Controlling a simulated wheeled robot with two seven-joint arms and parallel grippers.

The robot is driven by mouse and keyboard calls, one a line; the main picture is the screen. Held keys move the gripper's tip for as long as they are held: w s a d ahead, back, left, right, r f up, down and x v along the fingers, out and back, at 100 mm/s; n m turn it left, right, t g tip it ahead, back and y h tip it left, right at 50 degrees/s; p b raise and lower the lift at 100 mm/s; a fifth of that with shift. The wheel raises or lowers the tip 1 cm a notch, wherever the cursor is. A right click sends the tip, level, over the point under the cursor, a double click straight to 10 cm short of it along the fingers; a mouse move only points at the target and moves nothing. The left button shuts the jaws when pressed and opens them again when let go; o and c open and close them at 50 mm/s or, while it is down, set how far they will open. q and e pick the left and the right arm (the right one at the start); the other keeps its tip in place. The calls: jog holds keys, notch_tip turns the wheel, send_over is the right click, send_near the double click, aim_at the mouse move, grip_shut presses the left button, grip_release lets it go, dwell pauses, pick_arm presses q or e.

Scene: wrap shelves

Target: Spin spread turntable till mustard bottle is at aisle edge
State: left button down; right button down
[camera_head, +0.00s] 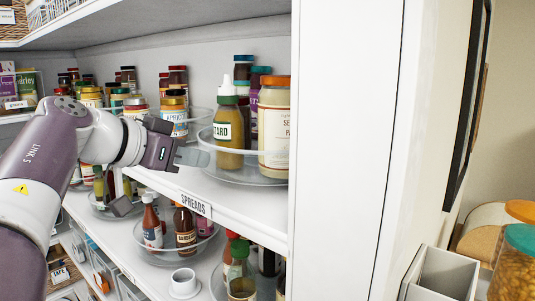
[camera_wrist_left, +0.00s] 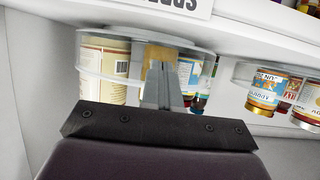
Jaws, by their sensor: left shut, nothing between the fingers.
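The spread turntable (camera_head: 245,176) is a clear round tray with a raised rim on the white shelf above the SPREADS label (camera_head: 195,203). The mustard bottle (camera_head: 229,135), yellow with a white nozzle, stands upright at its front left, close to the rim. A tall tan jar with an orange lid (camera_head: 274,125) stands to its right. My left gripper (camera_head: 195,157) is shut and empty at the turntable's left rim; I cannot tell whether it touches. The wrist view shows the closed fingers (camera_wrist_left: 162,85) over the rim (camera_wrist_left: 110,75), partly hiding a yellow container behind them. My right gripper is not in view.
Another turntable with an apricot jar (camera_head: 173,115) stands left of the spreads, behind my arm. Bottles, including a red sauce bottle (camera_head: 152,225), and a white cup (camera_head: 184,284) are on the shelf below. A white upright panel (camera_head: 345,150) bounds the shelf on the right.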

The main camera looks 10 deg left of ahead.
aim_at(223, 166)
pick_arm(q)
jog(key=shift+s+d, duration=0.65)
jog(key=shift+d, duration=0.05)
jog(key=shift+d, duration=0.1)
jog(key=shift+s+d, duration=0.2)
jog(key=shift+d, duration=0.5)
jog(key=shift+a, duration=0.1)
jog(key=shift+s+a+p, duration=0.2)
jog(key=shift+s+p, duration=0.1)
jog(key=shift+s, duration=0.05)
jog(key=shift+s+a, duration=0.25)
jog(key=shift+s, duration=0.4)
jog(key=shift+s+a, duration=0.2)
jog(key=shift+s, duration=0.4)
